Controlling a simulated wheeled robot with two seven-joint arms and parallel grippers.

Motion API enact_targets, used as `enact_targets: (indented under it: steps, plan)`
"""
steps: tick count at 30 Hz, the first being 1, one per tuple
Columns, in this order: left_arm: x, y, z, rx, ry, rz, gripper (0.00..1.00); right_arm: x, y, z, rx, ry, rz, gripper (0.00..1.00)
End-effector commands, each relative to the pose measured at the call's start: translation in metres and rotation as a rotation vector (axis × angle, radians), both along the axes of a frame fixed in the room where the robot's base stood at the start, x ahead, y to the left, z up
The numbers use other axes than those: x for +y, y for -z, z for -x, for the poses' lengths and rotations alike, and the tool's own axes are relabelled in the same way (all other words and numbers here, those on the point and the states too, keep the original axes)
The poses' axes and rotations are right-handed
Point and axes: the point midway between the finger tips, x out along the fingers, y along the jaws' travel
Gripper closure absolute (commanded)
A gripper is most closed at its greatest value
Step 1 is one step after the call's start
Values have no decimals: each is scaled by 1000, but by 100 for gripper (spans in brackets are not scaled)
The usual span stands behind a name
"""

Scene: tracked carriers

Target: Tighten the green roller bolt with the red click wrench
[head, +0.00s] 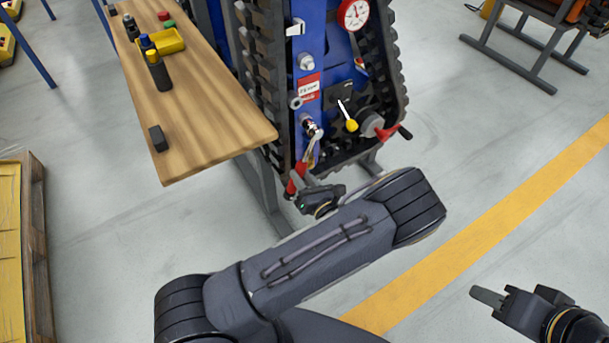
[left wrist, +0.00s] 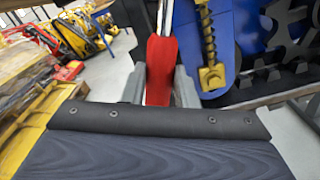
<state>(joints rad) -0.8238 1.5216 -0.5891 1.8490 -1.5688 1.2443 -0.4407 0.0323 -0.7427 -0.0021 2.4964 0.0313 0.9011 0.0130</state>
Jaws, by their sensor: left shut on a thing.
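The red click wrench has a red handle (head: 290,187) and a steel shaft, and hangs at a tilt against the front of the blue carrier (head: 311,80). Its chrome head (head: 311,128) is up at a fitting on the blue plate. I see no green on that fitting, and the wrench head may cover it. My left gripper (head: 296,195) is shut on the lower handle. In the left wrist view the red handle (left wrist: 161,68) stands between the two grey fingers, with the shaft running up out of frame. My right gripper (head: 487,297) is at the lower right, away from the carrier; its jaw gap is unclear.
Beside the wrench are a yellow-tipped lever (head: 350,124), a red-handled crank (head: 388,132) and black tracks (head: 262,60). A dial gauge (head: 354,14) sits above. A wooden bench (head: 205,115) with bottles and a yellow tray (head: 168,42) stands left.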

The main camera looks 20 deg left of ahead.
Motion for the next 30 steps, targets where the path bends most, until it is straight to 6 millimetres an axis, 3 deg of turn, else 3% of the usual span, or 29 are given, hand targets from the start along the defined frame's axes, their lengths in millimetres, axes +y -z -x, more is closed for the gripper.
enact_targets:
  steps: [30]
  plan:
    - [12, -12, 14, 120, -1, -96, 100, 0, -22, 0, 0, 0, 0, 64]
